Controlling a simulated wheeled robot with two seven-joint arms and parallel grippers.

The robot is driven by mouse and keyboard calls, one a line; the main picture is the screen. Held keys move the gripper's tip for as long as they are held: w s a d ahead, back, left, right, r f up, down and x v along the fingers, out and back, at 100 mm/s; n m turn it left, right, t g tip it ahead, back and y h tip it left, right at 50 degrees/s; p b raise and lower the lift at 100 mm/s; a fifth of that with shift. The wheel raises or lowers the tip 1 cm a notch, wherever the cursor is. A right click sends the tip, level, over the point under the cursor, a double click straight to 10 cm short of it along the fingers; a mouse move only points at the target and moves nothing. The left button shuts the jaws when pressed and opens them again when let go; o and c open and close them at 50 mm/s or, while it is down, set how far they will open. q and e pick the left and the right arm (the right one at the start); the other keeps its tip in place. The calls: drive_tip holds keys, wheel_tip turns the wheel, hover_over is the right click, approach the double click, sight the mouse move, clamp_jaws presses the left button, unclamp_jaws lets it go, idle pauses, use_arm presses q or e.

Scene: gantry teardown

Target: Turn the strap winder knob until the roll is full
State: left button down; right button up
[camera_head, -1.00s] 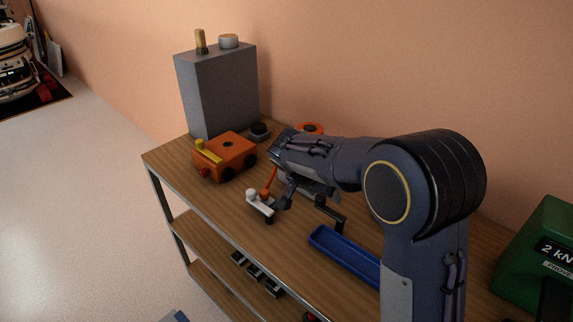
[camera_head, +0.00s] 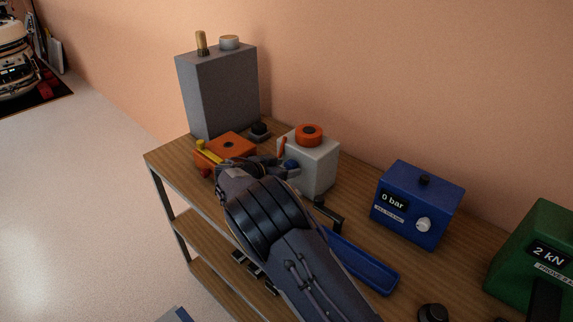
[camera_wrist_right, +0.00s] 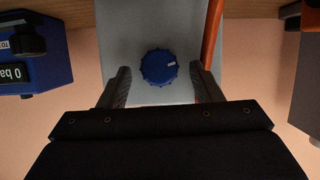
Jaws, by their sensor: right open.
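The strap winder is a pale grey box (camera_head: 316,168) on the wooden bench top, with an orange roll (camera_head: 309,135) on top. Its ribbed blue knob (camera_head: 291,165) is on the side facing my right gripper (camera_head: 283,168). In the right wrist view the knob (camera_wrist_right: 159,68), with a small white mark, shows whole between the two fingers. The fingers are open, one on each side, with gaps to the knob. An orange strip (camera_wrist_right: 213,35) runs down the box face beside one finger. My left gripper is out of view.
An orange block with yellow and red parts (camera_head: 232,146) stands left of the winder, partly behind my arm. A tall grey box (camera_head: 220,90) stands behind it. To the right are a blue tray (camera_head: 372,270), a blue gauge box (camera_head: 415,205) and a green box (camera_head: 535,265).

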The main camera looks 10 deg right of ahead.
drive_tip(key=shift+w+d+f, duration=0.2)
drive_tip(key=shift+w+d, duration=0.05)
drive_tip(key=shift+d, duration=0.15)
drive_tip(key=shift+c, duration=0.5)
drive_tip(key=c, duration=0.9)
drive_tip(key=shift+f+n+g+b, duration=0.15)
drive_tip(key=shift+n+g+b, duration=0.2)
drive_tip(key=shift+b, duration=0.5)
drive_tip(key=shift+w+a+n+g+h+b, duration=0.1)
drive_tip(key=shift+n+g+h+b, duration=0.15)
drive_tip(key=shift+n+h+b, duration=0.25)
drive_tip(key=shift+n+g+b, duration=0.4)
drive_tip(key=shift+n+b, duration=0.1)
drive_tip(key=shift+n, duration=0.25)
drive_tip(key=shift+w+n+h, duration=0.1)
drive_tip(key=shift+n+h, duration=0.5)
drive_tip(key=shift+a+g, duration=0.1)
drive_tip(key=shift+g, duration=0.3)
